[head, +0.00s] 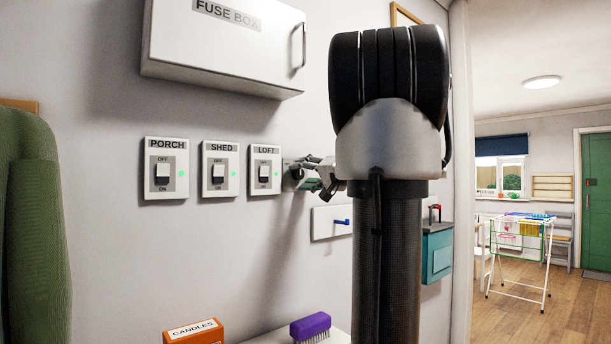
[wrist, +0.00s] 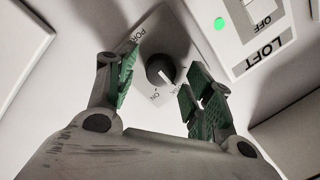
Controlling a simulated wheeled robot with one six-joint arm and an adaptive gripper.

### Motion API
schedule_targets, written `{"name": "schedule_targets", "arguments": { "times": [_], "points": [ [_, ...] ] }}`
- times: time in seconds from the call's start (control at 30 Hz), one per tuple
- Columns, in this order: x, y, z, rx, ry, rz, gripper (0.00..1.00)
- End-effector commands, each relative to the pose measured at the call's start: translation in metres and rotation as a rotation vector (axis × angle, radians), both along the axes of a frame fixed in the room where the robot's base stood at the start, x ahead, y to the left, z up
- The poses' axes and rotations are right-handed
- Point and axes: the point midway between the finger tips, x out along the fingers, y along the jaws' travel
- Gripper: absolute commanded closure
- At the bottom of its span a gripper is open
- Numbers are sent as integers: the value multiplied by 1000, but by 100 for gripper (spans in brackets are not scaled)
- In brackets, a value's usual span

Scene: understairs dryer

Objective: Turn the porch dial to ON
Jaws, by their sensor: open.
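The porch dial (wrist: 159,68) is a round black knob with a white pointer line on a pale plate. Its plate reads "POR..." with the rest cut off by a finger, and "ON" shows beside the knob. The pointer slants to the lower right in the wrist view, not straight at "ON". My gripper (wrist: 160,80) is open, its green-padded fingers on either side of the knob with gaps. In the head view my gripper (head: 318,172) is at the wall right of the LOFT switch, and it and my arm mostly hide the dial.
Three rocker switches with green lamps, PORCH (head: 164,186), SHED (head: 219,186) and LOFT (head: 264,185), line the wall left of the dial. The fuse box (head: 225,45) is above.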

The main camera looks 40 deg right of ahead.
Motion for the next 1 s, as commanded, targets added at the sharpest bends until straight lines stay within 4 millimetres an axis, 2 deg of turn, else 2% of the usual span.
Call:
{"name": "schedule_targets", "arguments": {
  "times": [0.2,0.4,0.47,0.77,1.0],
  "points": [
    [0,0,0,0,0,0,50],
    [0,0,0,1,0,0,86],
    [0,0,0,1,0,0,94],
    [0,0,-1,28,2,0,94],
    [0,0,-1,150,1,0,94]
  ]
}}
